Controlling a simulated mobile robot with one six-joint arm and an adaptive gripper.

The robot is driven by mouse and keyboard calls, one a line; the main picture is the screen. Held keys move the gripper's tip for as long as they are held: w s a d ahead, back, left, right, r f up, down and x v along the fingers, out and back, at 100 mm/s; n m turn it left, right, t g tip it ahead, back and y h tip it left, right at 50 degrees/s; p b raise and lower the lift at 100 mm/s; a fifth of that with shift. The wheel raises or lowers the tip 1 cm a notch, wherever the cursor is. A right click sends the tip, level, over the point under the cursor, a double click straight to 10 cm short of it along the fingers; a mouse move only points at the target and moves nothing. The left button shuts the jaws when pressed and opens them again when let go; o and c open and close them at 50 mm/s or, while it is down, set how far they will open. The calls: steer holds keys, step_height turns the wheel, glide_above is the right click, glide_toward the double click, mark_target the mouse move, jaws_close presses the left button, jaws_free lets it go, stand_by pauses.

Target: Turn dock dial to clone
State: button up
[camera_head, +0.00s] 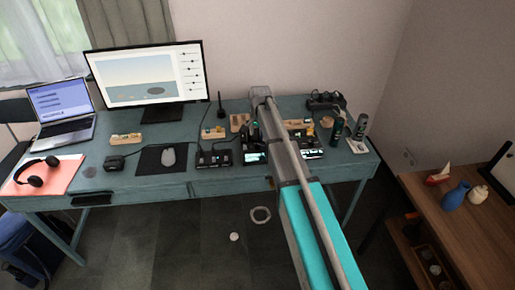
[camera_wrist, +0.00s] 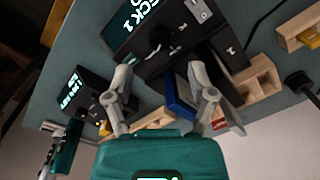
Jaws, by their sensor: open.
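My gripper (camera_wrist: 158,78) is open in the wrist view, its two grey fingers spread apart with a gap between them. A dark device with a blue panel (camera_wrist: 181,92) stands just beyond the gap, close to the right finger; I cannot tell if they touch. A black device reading "CK 1" (camera_wrist: 130,22) lies at the top, with a small dark knob (camera_wrist: 158,38) on it. Another black device with a lit screen (camera_wrist: 77,92) is at left. I cannot tell which one bears the dock dial, and no "clone" mark is readable. In the head view my arm hides the gripper.
Wooden holders, one at the wrist view's right (camera_wrist: 258,80), stand near the devices. A wooden side table (camera_head: 440,205) is at right.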

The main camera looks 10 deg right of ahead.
mark_target(258, 145)
steer(key=shift+a+f+b, duration=0.15)
steer(key=shift+f+b, duration=2.2)
steer(key=shift+f, duration=0.35)
jaws_close()
